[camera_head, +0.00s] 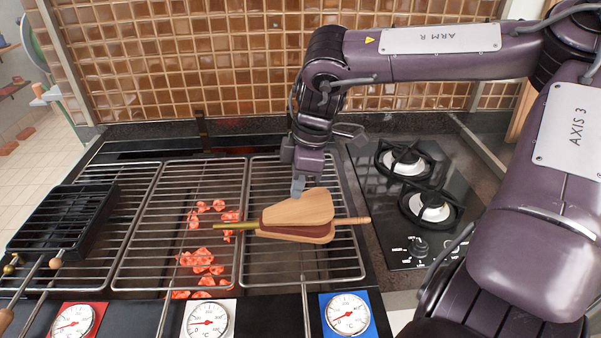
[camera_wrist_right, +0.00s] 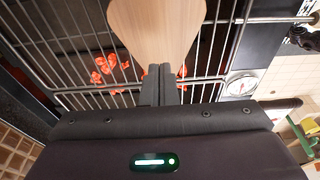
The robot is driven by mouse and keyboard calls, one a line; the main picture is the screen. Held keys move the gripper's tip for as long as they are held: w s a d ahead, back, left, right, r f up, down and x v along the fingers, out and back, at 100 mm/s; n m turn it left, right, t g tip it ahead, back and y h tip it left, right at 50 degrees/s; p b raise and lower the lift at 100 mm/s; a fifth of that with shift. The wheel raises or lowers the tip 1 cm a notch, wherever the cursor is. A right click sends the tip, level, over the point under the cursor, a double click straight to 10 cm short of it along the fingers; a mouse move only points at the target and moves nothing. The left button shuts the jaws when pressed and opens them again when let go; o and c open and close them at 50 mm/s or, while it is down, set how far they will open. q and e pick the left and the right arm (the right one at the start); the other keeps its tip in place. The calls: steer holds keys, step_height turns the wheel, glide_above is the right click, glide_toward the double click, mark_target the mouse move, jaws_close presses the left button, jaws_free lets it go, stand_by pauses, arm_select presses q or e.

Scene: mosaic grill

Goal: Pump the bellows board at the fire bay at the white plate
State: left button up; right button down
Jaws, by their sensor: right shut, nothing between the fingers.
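The bellows has a light wooden top board (camera_head: 302,208), dark red leather sides and a brass nozzle (camera_head: 232,226). It lies on the right grill rack, with the nozzle pointing left over the middle fire bay's red coals (camera_head: 203,260). The white plate (camera_head: 208,320) with its dial is in front of that middle bay. My right gripper (camera_head: 298,190) is shut and empty, pointing down at the board's back edge. I cannot tell whether the fingertips touch it. The right wrist view shows the board (camera_wrist_right: 155,28) just beyond the shut fingertips (camera_wrist_right: 165,70). My left gripper is out of view.
A black tray (camera_head: 50,240) sits on the left rack. A red plate (camera_head: 75,322) and a blue plate (camera_head: 348,314), each with a dial, mark the outer bays. A gas hob (camera_head: 400,235) stands at right. A tiled wall (camera_head: 190,60) closes the back.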

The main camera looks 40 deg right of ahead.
mark_target(297, 208)
steer(key=shift+f+b, duration=1.8)
steer(key=shift+f, duration=0.7)
steer(key=shift+r+p, duration=2)
steer(key=shift+r, duration=0.55)
step_height(297, 208, up, 6)
steer(key=p, duration=0.5)
steer(key=shift+f, duration=0.1)
